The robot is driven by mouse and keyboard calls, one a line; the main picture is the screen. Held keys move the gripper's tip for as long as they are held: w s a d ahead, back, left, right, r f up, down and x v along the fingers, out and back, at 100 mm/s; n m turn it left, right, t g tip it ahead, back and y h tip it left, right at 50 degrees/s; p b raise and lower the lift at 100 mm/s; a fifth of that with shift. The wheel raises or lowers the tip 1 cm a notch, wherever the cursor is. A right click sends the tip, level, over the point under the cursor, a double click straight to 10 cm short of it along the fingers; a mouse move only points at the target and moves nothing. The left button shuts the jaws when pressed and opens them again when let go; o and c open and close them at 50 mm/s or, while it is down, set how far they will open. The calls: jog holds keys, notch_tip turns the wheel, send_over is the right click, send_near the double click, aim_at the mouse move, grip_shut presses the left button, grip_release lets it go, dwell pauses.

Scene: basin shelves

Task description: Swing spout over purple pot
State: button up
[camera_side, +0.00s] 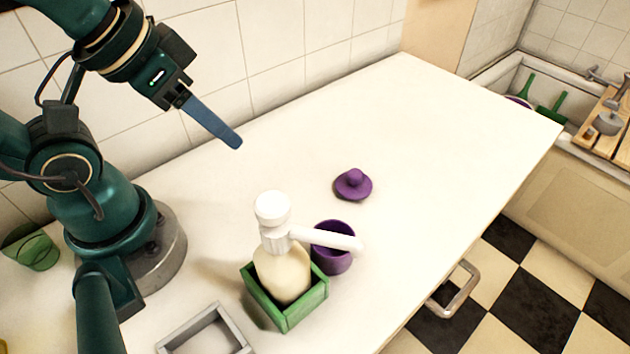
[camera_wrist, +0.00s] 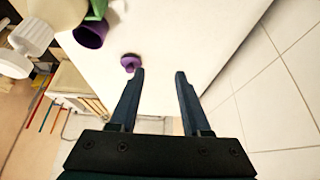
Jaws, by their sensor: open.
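A cream pump bottle (camera_side: 282,273) with a white pump head stands upright in a green square holder (camera_side: 290,312). Its white spout (camera_side: 325,239) points right and, in the side view, crosses in front of the purple pot (camera_side: 334,262). The pot is open and stands beside the holder; it also shows in the wrist view (camera_wrist: 91,33). A purple lid (camera_side: 353,185) with a knob lies on the counter behind the pot. My gripper (camera_side: 237,142) is up and left of the lid, above the counter. In the wrist view my gripper (camera_wrist: 160,75) is open and empty.
A grey square tray (camera_side: 245,347) lies at the front. A green glass (camera_side: 32,248) is at the far left. The tiled wall (camera_side: 290,45) runs behind the white counter (camera_side: 400,120), whose back and right parts are clear. A sink with utensils is beyond the right edge.

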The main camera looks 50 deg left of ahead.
dwell(0.4)
notch_tip(320, 180, up, 5)
jog(key=w+d+m+g, duration=0.1)
jog(key=d+m, duration=0.1)
jog(key=m+g, duration=0.4)
jog(key=m, duration=0.5)
send_near(336, 237)
jog(key=f, duration=0.1)
jog(key=w+f, duration=0.1)
jog(key=shift+a+f, duration=0.2)
jog(key=shift+f, duration=0.2)
jog(key=shift+s+d+f+g, duration=0.25)
jog(key=shift+s+f+g, duration=0.05)
jog(key=shift+f, duration=2.4)
